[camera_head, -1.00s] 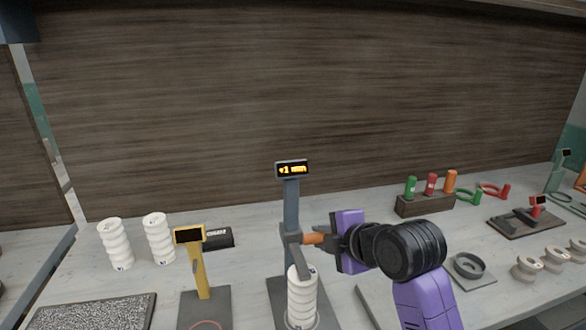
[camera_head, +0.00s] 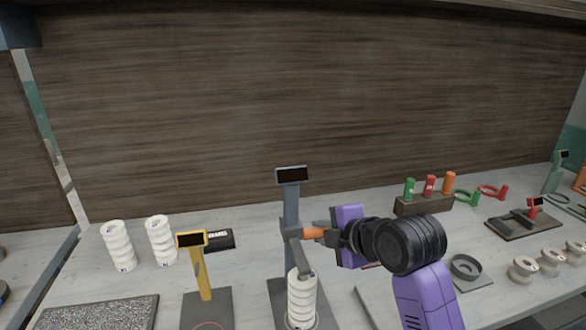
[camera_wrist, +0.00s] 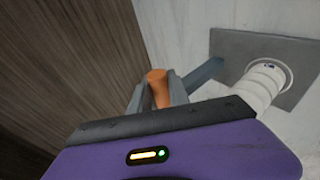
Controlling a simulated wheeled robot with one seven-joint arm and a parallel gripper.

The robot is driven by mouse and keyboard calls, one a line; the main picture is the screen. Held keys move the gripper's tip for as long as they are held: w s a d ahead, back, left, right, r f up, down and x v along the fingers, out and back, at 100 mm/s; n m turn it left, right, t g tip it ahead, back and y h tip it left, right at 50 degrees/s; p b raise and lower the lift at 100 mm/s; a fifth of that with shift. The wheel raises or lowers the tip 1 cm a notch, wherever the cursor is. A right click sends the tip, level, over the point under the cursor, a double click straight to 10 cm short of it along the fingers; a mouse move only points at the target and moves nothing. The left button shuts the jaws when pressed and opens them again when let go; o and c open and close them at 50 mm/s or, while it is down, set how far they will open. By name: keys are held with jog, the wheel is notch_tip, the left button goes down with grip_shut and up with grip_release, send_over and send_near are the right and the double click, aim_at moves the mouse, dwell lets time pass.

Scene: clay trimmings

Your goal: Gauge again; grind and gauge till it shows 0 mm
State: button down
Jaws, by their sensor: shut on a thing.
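The gauge (camera_head: 291,205) is a blue-grey post with a display (camera_head: 292,175) on top, which is dark. A white ribbed clay piece (camera_head: 301,300) stands upright on its base, below the gauge's grey arm (camera_head: 304,262). My gripper (camera_head: 332,234) is shut on the gauge's orange handle (camera_head: 313,233). In the wrist view the orange handle (camera_wrist: 158,88) stands up between grey parts, and the white piece (camera_wrist: 258,86) is on a grey plate (camera_wrist: 284,52). Whether the arm touches the piece's top is hard to tell.
At left are two white ribbed pieces (camera_head: 118,246), a yellow stand with a dark display (camera_head: 191,240) and a speckled rough slab (camera_head: 97,314). At right are a block with coloured handles (camera_head: 424,205), a grey ring dish (camera_head: 466,270) and several white spools (camera_head: 549,262).

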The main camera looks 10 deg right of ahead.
jog(key=shift+r+p, duration=2.55)
jog(key=shift+r, duration=0.9)
jog(key=shift+f, duration=0.1)
jog(key=shift+c, duration=2)
grip_release()
jog(key=p+v, duration=0.4)
jog(key=v, duration=0.4)
